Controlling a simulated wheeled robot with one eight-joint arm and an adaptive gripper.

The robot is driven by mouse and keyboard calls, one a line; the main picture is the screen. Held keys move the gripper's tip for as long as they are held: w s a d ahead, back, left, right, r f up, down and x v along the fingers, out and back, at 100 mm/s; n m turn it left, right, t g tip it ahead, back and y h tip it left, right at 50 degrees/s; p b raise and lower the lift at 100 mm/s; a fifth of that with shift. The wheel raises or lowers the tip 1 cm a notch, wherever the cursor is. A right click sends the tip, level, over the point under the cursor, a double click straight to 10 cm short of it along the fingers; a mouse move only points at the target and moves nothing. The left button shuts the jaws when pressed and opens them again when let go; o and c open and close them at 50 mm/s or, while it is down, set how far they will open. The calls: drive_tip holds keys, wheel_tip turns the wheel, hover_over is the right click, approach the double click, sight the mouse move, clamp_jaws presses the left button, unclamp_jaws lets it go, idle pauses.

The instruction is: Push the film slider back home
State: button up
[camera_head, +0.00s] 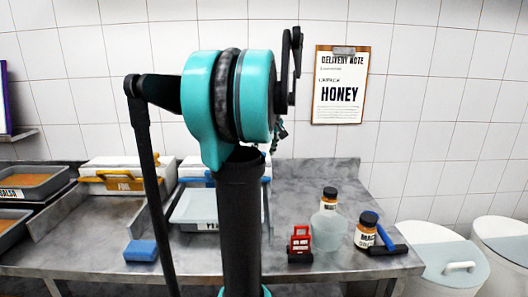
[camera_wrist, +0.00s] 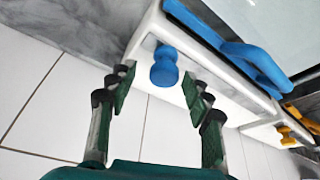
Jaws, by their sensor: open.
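The film dispenser is a white box (camera_wrist: 140,42) with a blue bar (camera_wrist: 236,48) along its top edge. A blue knob (camera_wrist: 164,68), which looks like the slider, sticks out of its white face in the wrist view. My gripper (camera_wrist: 158,84) is open and empty, with one dark green finger on each side of the knob in the picture. I see no contact; the exact depth gap is unclear. In the head view the dispenser (camera_head: 193,167) is mostly hidden behind my arm, and the knob and my fingertips cannot be made out.
A similar white box with a yellow handle (camera_head: 107,178) stands left of the film dispenser. A blue sponge (camera_head: 141,250), a red-and-black item (camera_head: 300,244), a clear flask (camera_head: 326,231) and a brown jar (camera_head: 366,232) stand toward the front. The tiled wall (camera_wrist: 55,125) is close behind.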

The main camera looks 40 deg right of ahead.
drive_tip(key=d+v, duration=0.1)
drive_tip(key=v, duration=1)
drive_tip(key=shift+s+a+r, duration=0.2)
drive_tip(key=shift+a+r, duration=0.2)
drive_tip(key=shift+a, duration=0.05)
drive_tip(key=shift+s, duration=0.1)
